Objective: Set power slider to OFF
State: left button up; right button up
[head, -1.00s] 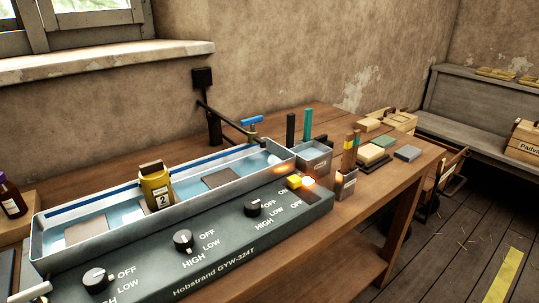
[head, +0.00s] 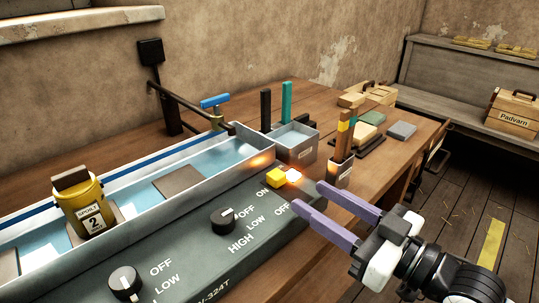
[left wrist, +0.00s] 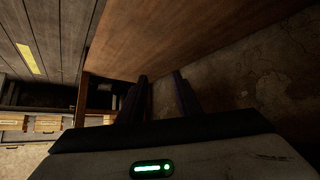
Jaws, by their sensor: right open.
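The power slider has a yellow knob (head: 276,178) at the far right end of the grey control panel (head: 262,240), in the head view. It sits at the ON side, beside a glowing orange-white light (head: 292,175). The OFF label is nearer the panel's front edge. My right gripper (head: 309,197) is open and empty, its purple fingers pointing left toward the slider from the right. Its tips are close to the panel's right end, apart from the knob. My left gripper (left wrist: 160,85) shows in the left wrist view, its dark fingers apart with nothing between them.
Rotary knobs (head: 223,220) line the panel. A small holder with sticks (head: 341,170) stands just behind the right gripper. A grey bin (head: 295,143) stands beyond the slider.

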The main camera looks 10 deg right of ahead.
aim_at(282, 177)
jog(key=shift+w, duration=0.6)
jog(key=shift+w+a, duration=0.1)
jog(key=shift+w, duration=0.2)
jog(key=shift+w+a, duration=0.25)
jog(key=shift+a, duration=0.05)
jog(key=shift+x, duration=1.25)
jog(key=x, duration=0.5)
jog(key=shift+a, duration=0.1)
jog(key=shift+w+a, duration=0.2)
jog(key=shift+w, duration=0.15)
pick_arm(q)
jog(key=shift+s+f, duration=0.1)
jog(key=shift+f, duration=0.15)
jog(key=shift+s, duration=0.1)
pick_arm(e)
grip_shut()
